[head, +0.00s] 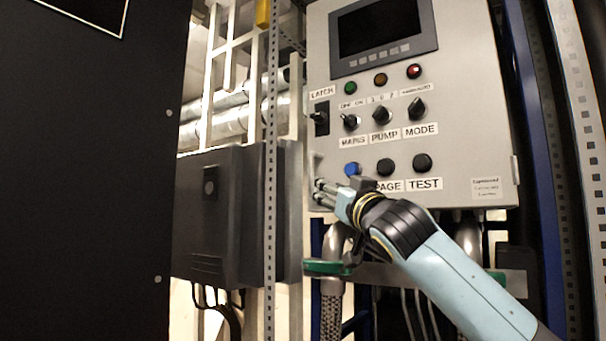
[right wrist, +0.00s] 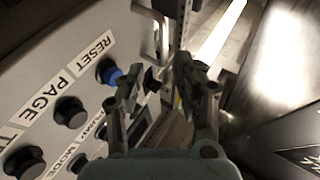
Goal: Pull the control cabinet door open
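The control cabinet (head: 455,100) is a light grey box with its door closed; it fills the left of the right wrist view (right wrist: 60,60). A black latch (head: 322,118) sits at the door's upper left, under the LATCH label. A pale metal handle (right wrist: 148,28) stands out near the door's edge in the right wrist view; in the head view my gripper largely hides that area. My right gripper (head: 325,190) is at the door's lower left edge. In the right wrist view its fingers (right wrist: 163,78) are apart, with the handle beyond the tips. My left gripper is not in view.
The door carries a screen (head: 383,30), lamps, knobs and a blue button (head: 352,169). A dark grey box (head: 225,215) stands left of the cabinet, behind a perforated upright (head: 270,130). A green-edged bar (head: 325,267) runs below. A black panel (head: 80,190) fills the far left.

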